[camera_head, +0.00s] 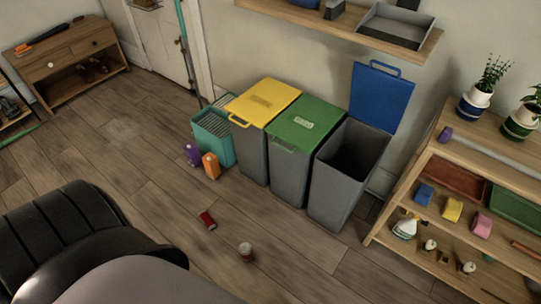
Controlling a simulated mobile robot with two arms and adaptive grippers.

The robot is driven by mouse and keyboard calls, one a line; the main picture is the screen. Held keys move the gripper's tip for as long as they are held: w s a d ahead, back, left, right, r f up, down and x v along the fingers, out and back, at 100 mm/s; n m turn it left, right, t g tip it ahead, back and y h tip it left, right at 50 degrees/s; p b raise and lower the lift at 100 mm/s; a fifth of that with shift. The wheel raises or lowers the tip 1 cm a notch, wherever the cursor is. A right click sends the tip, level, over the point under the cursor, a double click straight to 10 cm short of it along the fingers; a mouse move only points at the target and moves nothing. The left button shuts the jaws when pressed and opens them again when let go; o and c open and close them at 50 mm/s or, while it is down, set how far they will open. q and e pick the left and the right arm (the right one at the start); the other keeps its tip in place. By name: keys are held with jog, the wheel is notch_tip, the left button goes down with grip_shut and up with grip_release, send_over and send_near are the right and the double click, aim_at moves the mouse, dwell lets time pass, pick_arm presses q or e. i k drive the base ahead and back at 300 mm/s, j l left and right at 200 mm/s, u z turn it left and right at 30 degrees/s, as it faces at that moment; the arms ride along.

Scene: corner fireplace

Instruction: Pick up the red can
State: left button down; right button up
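A red can (208,220) lies on its side on the wooden floor, in front of the bins and near the middle of the head view. A whitish can or jar with a dark reddish band (246,251) stands on the floor to its lower right. Neither of my grippers shows in the head view. Nothing covers the red can.
Three grey bins stand against the wall, with a yellow lid (264,100), a green lid (306,124) and a raised blue lid (381,96). A teal basket (214,136) and purple and orange bottles (211,165) stand left of them. Shelves (440,195) fill the right. The left floor is mostly clear.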

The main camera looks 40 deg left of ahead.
aim_at(246, 254)
jog(key=j+z, duration=0.25)
jog(key=j, duration=0.25)
jog(key=j+z, duration=0.25)
jog(key=j, duration=0.2)
jog(key=k+j+z, duration=0.1)
jog(key=j+z, duration=0.15)
jog(key=j, duration=0.2)
jog(key=k+j+z, duration=0.25)
jog(key=j, duration=0.2)
jog(key=j+z, duration=0.25)
jog(key=j, duration=0.2)
jog(key=k, duration=0.05)
